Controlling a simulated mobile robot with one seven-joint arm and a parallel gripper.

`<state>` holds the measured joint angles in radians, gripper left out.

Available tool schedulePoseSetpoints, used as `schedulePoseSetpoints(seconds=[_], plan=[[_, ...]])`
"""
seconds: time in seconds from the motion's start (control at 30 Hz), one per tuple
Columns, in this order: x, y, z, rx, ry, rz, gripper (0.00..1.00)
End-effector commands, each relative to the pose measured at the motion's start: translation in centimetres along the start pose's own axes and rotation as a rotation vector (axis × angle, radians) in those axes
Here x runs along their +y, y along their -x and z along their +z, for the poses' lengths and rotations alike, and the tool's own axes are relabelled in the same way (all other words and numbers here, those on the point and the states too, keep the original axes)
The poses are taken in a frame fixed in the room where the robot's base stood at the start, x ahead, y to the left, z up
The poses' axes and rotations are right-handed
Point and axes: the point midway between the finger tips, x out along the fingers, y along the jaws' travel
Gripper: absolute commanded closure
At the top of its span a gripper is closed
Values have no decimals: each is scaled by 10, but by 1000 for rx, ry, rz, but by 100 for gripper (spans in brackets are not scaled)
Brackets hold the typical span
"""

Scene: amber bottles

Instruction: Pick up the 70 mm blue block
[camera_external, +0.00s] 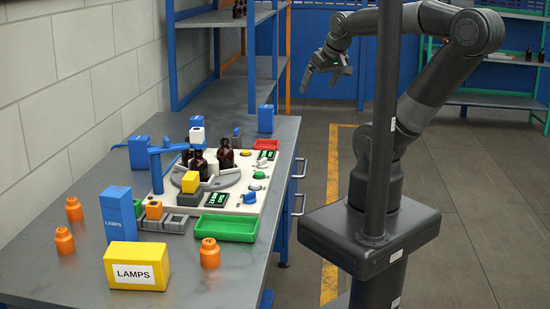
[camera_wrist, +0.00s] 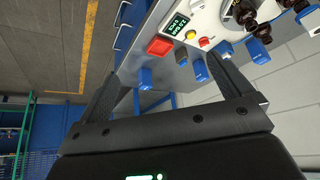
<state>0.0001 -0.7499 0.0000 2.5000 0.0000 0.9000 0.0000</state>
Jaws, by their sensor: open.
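Several blue blocks stand on the grey table, and I cannot tell by sight which is 70 mm. In the external view, one blue block (camera_external: 265,118) stands at the table's back right. Another blue block (camera_external: 138,152) is at the back left, and a tall blue box (camera_external: 118,213) is in front. The wrist view shows blue blocks (camera_wrist: 145,78) near the table edge and another blue block (camera_wrist: 257,50) farther right. My gripper (camera_external: 322,74) is raised in the air right of and beyond the table, apart from every block. Its fingers (camera_wrist: 166,68) are spread and empty.
A pale panel (camera_external: 240,196) with brown bottles (camera_external: 226,154), knobs and a blue post stands mid-table. A yellow LAMPS box (camera_external: 136,266), orange pots (camera_external: 209,252), a green tray (camera_external: 227,227) and a red tray (camera_external: 267,144) are around it. Blue shelving stands behind.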

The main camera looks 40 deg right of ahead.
Motion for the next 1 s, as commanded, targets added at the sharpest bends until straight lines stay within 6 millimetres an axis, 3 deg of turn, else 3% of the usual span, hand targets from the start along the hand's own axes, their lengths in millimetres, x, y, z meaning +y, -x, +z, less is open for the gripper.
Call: schedulePoseSetpoints(seconds=[0.3, 0.6, 0.77, 1.0], plan=[[0, 0, 0, 0, 0, 0, 29], [-2, 0, -7, -1, 11, -2, 29], [-12, 0, -41, -14, 68, -14, 29], [-46, -14, -119, -33, 204, -50, 29]])
